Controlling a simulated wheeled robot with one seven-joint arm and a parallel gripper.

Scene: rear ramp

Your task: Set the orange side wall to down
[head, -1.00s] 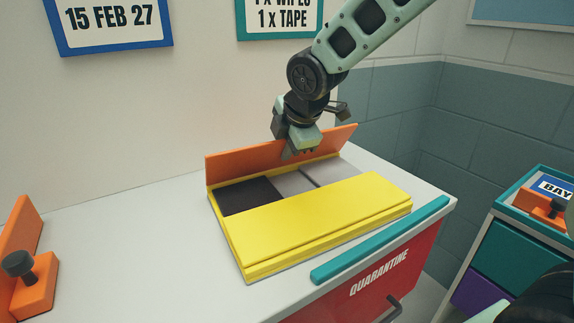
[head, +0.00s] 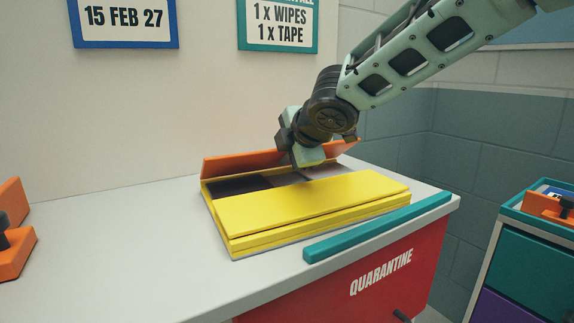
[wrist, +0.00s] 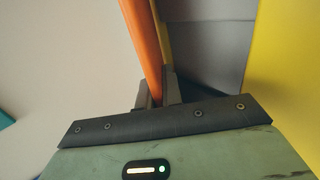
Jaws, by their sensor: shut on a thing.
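The orange side wall (head: 240,164) is a long flat panel along the back edge of the yellow box (head: 232,244). A yellow flap (head: 310,203) lies flat over the front part of the box. Dark and grey surfaces show between flap and wall.
The box sits on a white counter (head: 110,240) against a pale wall. A teal bar (head: 380,225) lies along the front edge, above a red quarantine drawer (head: 370,275). An orange block with a knob (head: 12,245) stands at far left. A teal cart (head: 540,255) stands at right.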

